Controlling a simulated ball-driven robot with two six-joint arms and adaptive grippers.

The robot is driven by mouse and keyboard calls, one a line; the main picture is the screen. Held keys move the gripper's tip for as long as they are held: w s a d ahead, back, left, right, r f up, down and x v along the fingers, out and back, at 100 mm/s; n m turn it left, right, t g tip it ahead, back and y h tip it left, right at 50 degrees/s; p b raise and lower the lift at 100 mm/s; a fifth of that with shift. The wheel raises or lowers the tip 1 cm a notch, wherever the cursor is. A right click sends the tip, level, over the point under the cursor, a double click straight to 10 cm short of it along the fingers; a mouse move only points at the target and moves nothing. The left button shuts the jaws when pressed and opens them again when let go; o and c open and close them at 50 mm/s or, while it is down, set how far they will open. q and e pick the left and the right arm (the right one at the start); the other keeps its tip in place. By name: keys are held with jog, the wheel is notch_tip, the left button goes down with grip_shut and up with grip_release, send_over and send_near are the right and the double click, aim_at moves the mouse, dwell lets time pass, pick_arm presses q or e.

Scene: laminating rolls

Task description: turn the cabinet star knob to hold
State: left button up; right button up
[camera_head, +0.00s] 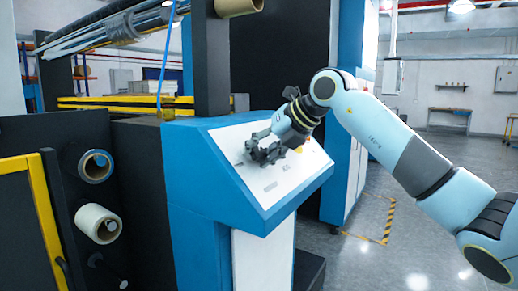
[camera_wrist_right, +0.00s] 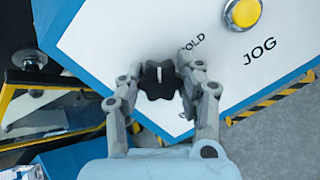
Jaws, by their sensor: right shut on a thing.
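The black star knob (camera_wrist_right: 160,80) sits on the white face of the cabinet's control panel (camera_head: 285,180). In the right wrist view it has a short white pointer mark directed toward the top of the picture. My right gripper (camera_head: 262,153) is at the panel; in the wrist view its grey fingers (camera_wrist_right: 161,82) are shut on the knob from both sides. A label reading "OLD" (camera_wrist_right: 193,43) shows up and right of the knob, its first letter hidden by a finger. In the head view the gripper hides the knob. My left gripper is out of view.
A yellow button (camera_wrist_right: 243,13) marked JOG is up and right of the knob. The panel has a blue frame (camera_head: 205,160). Rolls (camera_head: 97,222) stick out of the dark machine side at left. Open grey floor (camera_head: 400,250) lies to the right.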

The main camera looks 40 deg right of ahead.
jog(key=m+p, duration=0.2)
jog(key=m, duration=0.3)
jog(key=shift+r+m+h, duration=0.1)
jog(key=shift+m+h, duration=0.2)
jog(key=shift+m, duration=0.1)
jog(key=shift+m+g+p, duration=0.4)
jog(key=shift+m+p, duration=0.75)
jog(key=shift+m, duration=1.05)
jog(key=o, duration=1.2)
jog(key=shift+d, duration=0.1)
jog(key=shift+s, duration=0.1)
jog(key=shift+s, duration=0.1)
jog(key=shift+v, duration=5.8)
